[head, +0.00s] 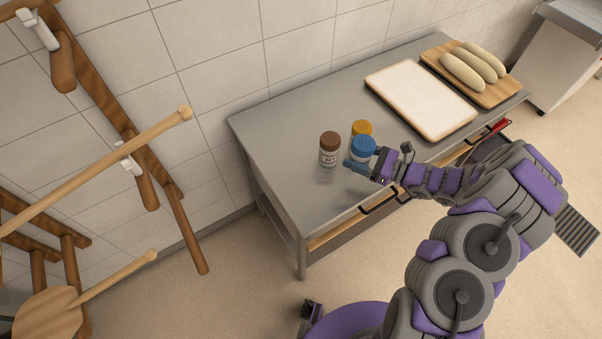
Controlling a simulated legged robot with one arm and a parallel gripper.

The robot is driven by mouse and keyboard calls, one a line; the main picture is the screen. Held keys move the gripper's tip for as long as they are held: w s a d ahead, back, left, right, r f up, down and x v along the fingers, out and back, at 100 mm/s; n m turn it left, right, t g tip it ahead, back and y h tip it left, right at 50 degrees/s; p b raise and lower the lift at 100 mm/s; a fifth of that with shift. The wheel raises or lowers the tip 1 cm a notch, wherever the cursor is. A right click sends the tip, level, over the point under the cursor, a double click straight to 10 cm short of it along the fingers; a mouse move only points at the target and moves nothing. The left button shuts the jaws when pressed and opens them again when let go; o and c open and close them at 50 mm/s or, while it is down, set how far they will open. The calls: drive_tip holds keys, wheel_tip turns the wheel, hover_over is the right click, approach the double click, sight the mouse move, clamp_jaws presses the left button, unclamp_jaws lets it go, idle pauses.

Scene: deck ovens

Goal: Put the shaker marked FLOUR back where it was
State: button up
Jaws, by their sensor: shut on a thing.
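A blue-lidded shaker (363,147) is at my gripper (360,160), near the left part of the grey metal table (290,125). My gripper is shut on it, and the fingers and wrist hide most of its body. I cannot see its label, nor whether its base touches the table. A brown-lidded shaker (329,150) stands upright just left of it; its label is partly legible and seems to start with R. A yellow-lidded shaker (361,129) stands just behind the blue one, mostly hidden. I cannot read the word FLOUR on any of them.
A tray with a pale surface (420,97) and a wooden board (505,95) with pale loaves lie further right. A drawer (490,145) at the front right is open with something red. Wooden peels (100,170) hang at left. The table's left end is clear.

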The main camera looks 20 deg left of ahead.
drive_tip(key=s+a+f+n+g, duration=0.2)
drive_tip(key=s+f+n+g, duration=0.15)
drive_tip(key=s+g, duration=0.2)
drive_tip(key=shift+m+t, duration=0.35)
drive_tip(key=shift+t, duration=0.1)
drive_tip(key=a, duration=0.4)
drive_tip(key=a+f, duration=0.1)
drive_tip(key=a, duration=0.4)
drive_tip(key=w+a+b, duration=0.1)
drive_tip(key=a, duration=0.3)
drive_tip(key=shift+w+a+f, duration=0.1)
drive_tip(key=shift+a+f, duration=0.15)
drive_tip(key=shift+a, duration=0.1)
drive_tip(key=shift+w+a, duration=0.15)
drive_tip(key=shift+a, duration=0.35)
wheel_tip(320, 180, down, 3)
drive_tip(key=shift+d+f+b, duration=0.1)
drive_tip(key=shift+d+b, duration=0.05)
drive_tip(key=shift+b, duration=0.35)
drive_tip(key=shift+a+f, duration=0.1)
drive_tip(key=shift+a, duration=0.15)
drive_tip(key=shift+f, duration=0.1)
drive_tip(key=o, duration=0.7)
drive_tip(key=shift+f, duration=0.1)
drive_tip(key=shift+o, duration=1.1)
drive_tip(key=shift+d, duration=0.2)
